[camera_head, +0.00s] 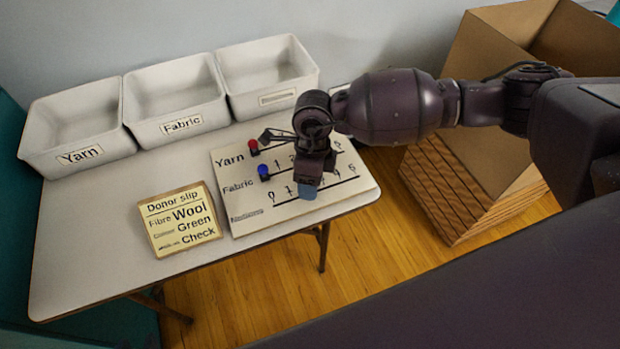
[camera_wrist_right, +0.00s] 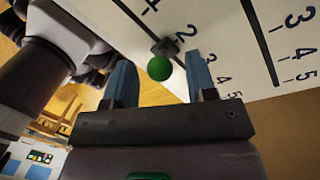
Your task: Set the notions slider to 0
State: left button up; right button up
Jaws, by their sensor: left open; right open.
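The slider board (camera_head: 245,215) lies on the table, with a red knob (camera_head: 253,147) on the Yarn row and a blue knob (camera_head: 264,172) on the Fabric row, both near their left ends. The lowest row's label is too small to read clearly. A green knob (camera_wrist_right: 159,68) shows in the right wrist view on a dark slider base, close to the printed 2; in the head view my gripper hides it. My right gripper (camera_head: 308,190) is over the lower part of the board. Its open blue fingers (camera_wrist_right: 161,78) stand either side of the green knob, with gaps visible. My left gripper is not in view.
A donor slip (camera_head: 180,219) lies left of the board. White bins, including the Yarn bin (camera_head: 75,128) and Fabric bin (camera_head: 178,97), plus a third bin (camera_head: 268,76), line the table's back. A large cardboard box (camera_head: 475,120) stands on the floor at right.

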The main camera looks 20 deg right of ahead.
pick_arm(q)
jog(key=shift+f, duration=0.1)
pick_arm(e)
jog(key=shift+c, duration=0.3)
grip_shut()
jog(key=a, duration=0.8)
jog(key=shift+s+p, duration=0.1)
jog(key=shift+p, duration=0.3)
pick_arm(q)
jog(key=shift+s, duration=0.15)
pick_arm(e)
jog(key=shift+a, duration=0.15)
pick_arm(q)
jog(key=shift+r, duration=0.2)
pick_arm(e)
jog(key=shift+o, duration=0.3)
grip_release()
jog(key=shift+a, duration=0.2)
jog(key=shift+d, duration=0.15)
jog(key=shift+r, duration=0.1)
